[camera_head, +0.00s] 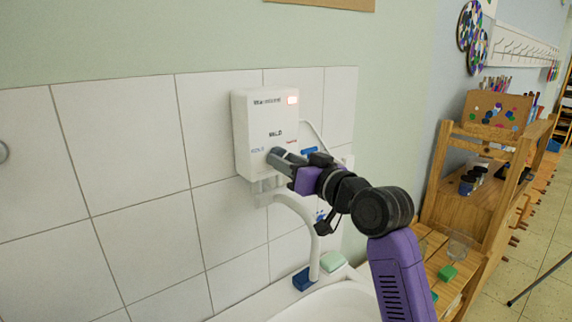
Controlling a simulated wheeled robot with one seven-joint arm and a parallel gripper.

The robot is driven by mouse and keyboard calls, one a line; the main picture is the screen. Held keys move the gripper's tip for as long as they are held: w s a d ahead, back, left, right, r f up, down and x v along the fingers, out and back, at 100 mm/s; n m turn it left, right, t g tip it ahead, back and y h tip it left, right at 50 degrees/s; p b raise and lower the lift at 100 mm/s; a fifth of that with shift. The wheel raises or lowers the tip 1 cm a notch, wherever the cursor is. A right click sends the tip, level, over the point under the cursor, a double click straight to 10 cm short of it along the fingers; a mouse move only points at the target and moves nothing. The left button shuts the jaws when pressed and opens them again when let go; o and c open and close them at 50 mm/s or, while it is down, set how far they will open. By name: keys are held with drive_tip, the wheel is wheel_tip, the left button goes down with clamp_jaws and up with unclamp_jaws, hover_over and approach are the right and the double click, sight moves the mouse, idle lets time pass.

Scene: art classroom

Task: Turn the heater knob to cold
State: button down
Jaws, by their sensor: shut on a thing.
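The white heater (255,120) is mounted on the tiled wall in the head camera view. It has a lit reddish indicator at its upper right and small labels around the knob area on its front; the left label is blue and the right one is red. My gripper (274,155) is at the lower front of the heater, shut on the heater knob. The knob itself is hidden by the fingers, so its pointing direction cannot be told. My purple and black arm reaches in from the lower right.
A white spout (309,232) curves down from the heater to the sink (345,302). A blue block (303,280) and a green sponge (332,261) sit on the sink's rim. A wooden shelf (490,145) with art supplies stands to the right. Open floor lies at the far right.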

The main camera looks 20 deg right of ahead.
drive_tip(key=n+b, duration=0.4)
drive_tip(key=n, duration=0.1)
drive_tip(key=shift+d+f+b, duration=0.1)
drive_tip(key=shift+f+b, duration=0.15)
drive_tip(key=shift+b, duration=0.15)
drive_tip(key=n+b, duration=0.5)
drive_tip(key=n, duration=0.1)
drive_tip(key=n+b, duration=0.4)
drive_tip(key=n, duration=0.2)
drive_tip(key=shift+r+n, duration=0.1)
drive_tip(key=shift+n, duration=0.2)
drive_tip(key=n+b, duration=0.2)
drive_tip(key=n, duration=0.3)
drive_tip(key=shift+r, duration=0.15)
drive_tip(key=shift+n, duration=0.4)
drive_tip(key=c, duration=0.9)
unclamp_jaws()
drive_tip(key=shift+r, duration=0.1)
